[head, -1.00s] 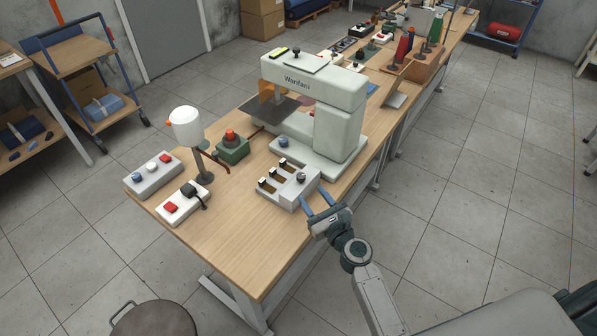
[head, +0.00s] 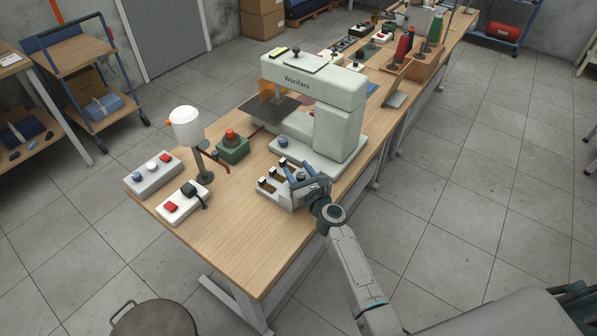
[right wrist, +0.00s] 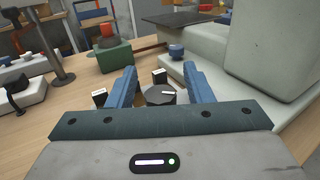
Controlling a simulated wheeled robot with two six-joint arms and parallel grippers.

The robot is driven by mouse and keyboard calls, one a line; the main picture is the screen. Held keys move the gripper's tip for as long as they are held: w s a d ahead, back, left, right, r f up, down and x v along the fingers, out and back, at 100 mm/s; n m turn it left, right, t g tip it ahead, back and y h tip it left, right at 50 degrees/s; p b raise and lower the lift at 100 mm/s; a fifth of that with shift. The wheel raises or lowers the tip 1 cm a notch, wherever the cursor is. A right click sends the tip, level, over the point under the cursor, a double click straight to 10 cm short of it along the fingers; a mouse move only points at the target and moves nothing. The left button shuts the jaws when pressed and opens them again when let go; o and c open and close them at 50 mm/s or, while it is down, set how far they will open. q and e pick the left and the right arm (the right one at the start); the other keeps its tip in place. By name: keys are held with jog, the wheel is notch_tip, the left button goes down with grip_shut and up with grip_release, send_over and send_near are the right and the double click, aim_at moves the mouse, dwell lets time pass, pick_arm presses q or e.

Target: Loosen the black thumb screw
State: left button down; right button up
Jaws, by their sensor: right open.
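The black thumb screw (right wrist: 158,97) is a round dark knob with a white mark. It shows in the right wrist view between the two blue fingers of my right gripper (right wrist: 160,75). The fingers are open, one on each side of it; I cannot tell whether they touch it. In the head view my right gripper (head: 292,172) is over the right end of the small pale unit (head: 270,200) that bears the screw, and largely hides the screw there. My left gripper is not in view.
The large pale Wanfani machine (head: 338,130) stands just behind the unit. A green box with a red button (head: 232,148), a lamp-like white cylinder (head: 187,127) and two switch boxes stand to the left. The table front (head: 235,240) is clear.

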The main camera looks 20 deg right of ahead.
jog(key=c, duration=1)
jog(key=shift+n+g+y, duration=0.3)
jog(key=shift+n+y, duration=0.5)
jog(key=shift+y, duration=0.4)
jog(key=n+y, duration=0.1)
jog(key=n+g+y, duration=0.1)
jog(key=y, duration=0.1)
jog(key=shift+a+f+g+b, duration=0.1)
jog(key=shift+a+g+b, duration=0.1)
jog(key=shift+g+b, duration=0.15)
jog(key=shift+s+a+n+g+y, duration=0.15)
jog(key=shift+n+g+y, duration=0.1)
jog(key=shift+n+y, duration=0.3)
jog(key=o, duration=1)
